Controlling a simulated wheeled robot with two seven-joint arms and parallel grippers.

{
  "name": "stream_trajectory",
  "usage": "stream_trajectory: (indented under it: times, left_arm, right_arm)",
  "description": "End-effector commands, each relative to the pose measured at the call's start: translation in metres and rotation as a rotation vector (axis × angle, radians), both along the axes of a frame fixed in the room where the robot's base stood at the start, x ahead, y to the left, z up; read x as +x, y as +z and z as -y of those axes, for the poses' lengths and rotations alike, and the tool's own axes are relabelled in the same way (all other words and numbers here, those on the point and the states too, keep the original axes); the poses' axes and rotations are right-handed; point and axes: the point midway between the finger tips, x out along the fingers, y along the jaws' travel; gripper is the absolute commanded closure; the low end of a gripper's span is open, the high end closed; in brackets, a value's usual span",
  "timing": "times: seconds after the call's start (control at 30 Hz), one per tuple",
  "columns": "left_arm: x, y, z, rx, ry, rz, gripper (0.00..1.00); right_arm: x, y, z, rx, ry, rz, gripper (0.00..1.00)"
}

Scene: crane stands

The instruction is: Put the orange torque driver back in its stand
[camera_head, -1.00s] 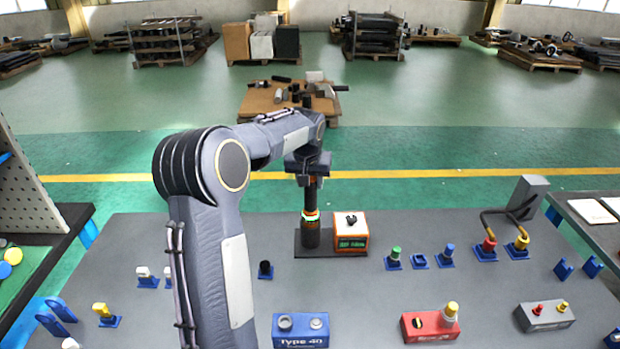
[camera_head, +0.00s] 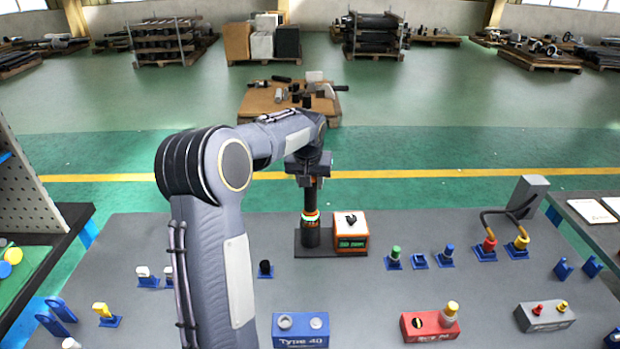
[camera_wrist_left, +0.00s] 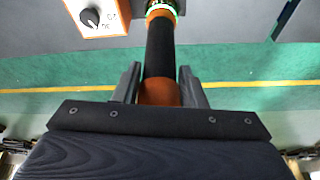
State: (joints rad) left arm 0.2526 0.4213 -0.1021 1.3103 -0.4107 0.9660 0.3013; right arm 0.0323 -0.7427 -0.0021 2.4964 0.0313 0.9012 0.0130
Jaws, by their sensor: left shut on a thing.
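The torque driver (camera_head: 311,196) stands upright at the back of the grey table, with a black grip, an orange band and a lit green ring low down. Its lower end meets the black stand (camera_head: 310,238); I cannot tell how deep it sits. My left gripper (camera_head: 310,176) is shut on the driver's upper part. In the left wrist view the driver (camera_wrist_left: 160,50) runs between the two fingers of the left gripper (camera_wrist_left: 160,88), with orange showing at the fingers. My right gripper is not in view.
An orange box with a dial and green display (camera_head: 351,232) adjoins the stand on the right. Several small coloured pieces in blue holders (camera_head: 420,261) stand to the right. A blue block (camera_head: 300,331), a red block (camera_head: 430,325) and a grey block (camera_head: 545,316) line the front.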

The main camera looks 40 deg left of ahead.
Motion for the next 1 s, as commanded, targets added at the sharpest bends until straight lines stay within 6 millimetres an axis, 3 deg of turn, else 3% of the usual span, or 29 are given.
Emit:
stream_trajectory:
  times: [0.03, 0.87, 0.9, 1.0]
  left_arm:
    - [0.0010, -0.0141, -0.0002, 0.002, 0.000, 0.006, 1.00]
    - [0.0010, -0.0196, -0.0001, 0.001, -0.001, 0.006, 1.00]
    - [0.0010, -0.0196, -0.0001, 0.001, -0.001, 0.006, 0.58]
    - [0.0008, -0.0201, -0.0002, 0.002, 0.000, 0.005, 0.45]
  right_arm:
    - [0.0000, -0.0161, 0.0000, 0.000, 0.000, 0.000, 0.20]
    - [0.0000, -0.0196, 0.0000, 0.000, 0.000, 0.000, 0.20]
    - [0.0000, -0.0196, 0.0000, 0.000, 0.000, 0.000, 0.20]
    - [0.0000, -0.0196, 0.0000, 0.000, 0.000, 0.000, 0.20]
